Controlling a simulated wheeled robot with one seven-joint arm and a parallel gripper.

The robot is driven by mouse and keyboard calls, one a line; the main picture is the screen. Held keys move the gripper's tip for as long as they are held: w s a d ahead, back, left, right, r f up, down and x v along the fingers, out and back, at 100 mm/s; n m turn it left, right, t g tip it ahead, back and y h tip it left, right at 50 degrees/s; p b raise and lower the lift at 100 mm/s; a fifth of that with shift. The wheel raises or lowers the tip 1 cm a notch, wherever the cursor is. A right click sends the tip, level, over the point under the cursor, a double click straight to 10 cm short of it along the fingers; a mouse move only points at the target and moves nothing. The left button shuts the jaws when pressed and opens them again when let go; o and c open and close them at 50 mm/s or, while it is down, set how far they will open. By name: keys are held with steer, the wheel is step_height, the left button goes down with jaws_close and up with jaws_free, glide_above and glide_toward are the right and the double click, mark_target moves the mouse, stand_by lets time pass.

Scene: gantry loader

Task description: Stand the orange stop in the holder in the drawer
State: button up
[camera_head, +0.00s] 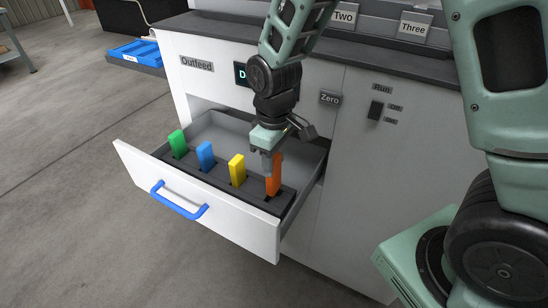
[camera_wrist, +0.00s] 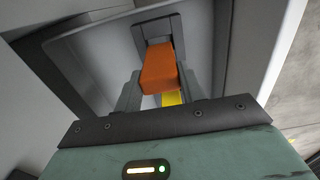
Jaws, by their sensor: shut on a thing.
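The orange stop (camera_head: 274,178) stands upright at the right end of the dark holder (camera_head: 222,186) in the open drawer (camera_head: 205,214). Its lower end appears to be at the rightmost slot; whether it is fully seated cannot be told. My gripper (camera_head: 271,158) is above the drawer and shut on the upper part of the stop. In the wrist view the orange stop (camera_wrist: 158,68) lies between my two fingers.
Green (camera_head: 178,144), blue (camera_head: 206,156) and yellow (camera_head: 237,170) stops stand in the holder to the left of the orange one. The drawer has a blue handle (camera_head: 178,201). A switch (camera_head: 375,110) is on the cabinet front at right. Floor at left is clear.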

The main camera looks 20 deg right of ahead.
mark_target(274, 173)
steer(key=shift+f+b, duration=0.55)
steer(key=shift+f, duration=0.45)
steer(key=shift+f+b, duration=0.6)
steer(key=shift+f, duration=0.5)
steer(key=shift+f, duration=0.1)
steer(key=shift+f, duration=0.45)
steer(key=o, duration=1.4)
step_height(274, 173, up, 18)
steer(key=p, duration=0.1)
steer(key=shift+f+p, duration=0.25)
steer(key=shift+p, duration=0.15)
